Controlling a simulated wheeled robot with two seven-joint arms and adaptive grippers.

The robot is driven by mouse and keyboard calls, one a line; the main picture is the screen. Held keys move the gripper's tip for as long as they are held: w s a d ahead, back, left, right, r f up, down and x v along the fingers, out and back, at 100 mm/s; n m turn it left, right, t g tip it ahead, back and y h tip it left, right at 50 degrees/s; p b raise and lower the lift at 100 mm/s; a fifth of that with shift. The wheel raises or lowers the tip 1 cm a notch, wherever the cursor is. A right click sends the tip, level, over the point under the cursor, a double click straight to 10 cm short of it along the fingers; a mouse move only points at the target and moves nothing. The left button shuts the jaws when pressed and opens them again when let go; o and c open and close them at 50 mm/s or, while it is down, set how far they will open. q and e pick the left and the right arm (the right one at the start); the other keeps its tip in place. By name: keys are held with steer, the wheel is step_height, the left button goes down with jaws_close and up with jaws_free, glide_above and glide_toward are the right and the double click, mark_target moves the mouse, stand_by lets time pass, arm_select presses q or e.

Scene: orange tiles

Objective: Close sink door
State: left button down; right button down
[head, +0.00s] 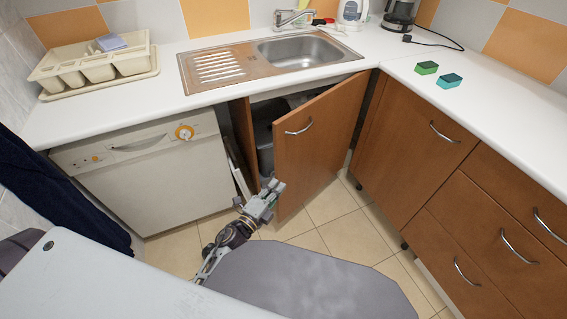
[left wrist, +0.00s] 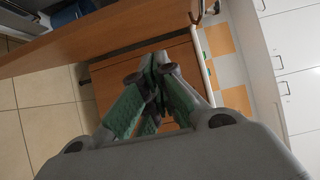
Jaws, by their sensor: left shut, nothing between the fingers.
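The sink door (head: 318,140) is a brown wooden panel under the sink, standing open with its free left edge swung out toward me. Its curved metal handle (head: 299,128) is near the top left of the panel. My left gripper (head: 272,187) is by the lower part of the door's free edge; I cannot tell whether it touches. In the left wrist view its green-padded fingers (left wrist: 155,65) are together and empty, with brown wood panels beyond them. My right gripper is not in view.
A dark bin (head: 264,140) stands inside the open cabinet. A white dishwasher (head: 150,170) is to its left, brown cabinets (head: 410,150) to its right. A grey rounded seat (head: 310,280) and a pale tabletop (head: 110,285) fill the foreground. Tiled floor (head: 345,235) is clear before the door.

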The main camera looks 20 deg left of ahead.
arm_select(q)
steer(key=shift+w, duration=0.2)
glide_above(283, 162)
steer(key=s+d, duration=0.2)
steer(key=s, duration=0.2)
steer(key=shift+s+a, duration=0.15)
steer(key=shift+a, duration=0.05)
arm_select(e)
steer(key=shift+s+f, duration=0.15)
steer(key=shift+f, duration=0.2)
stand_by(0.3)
arm_select(q)
steer(key=shift+a, duration=0.15)
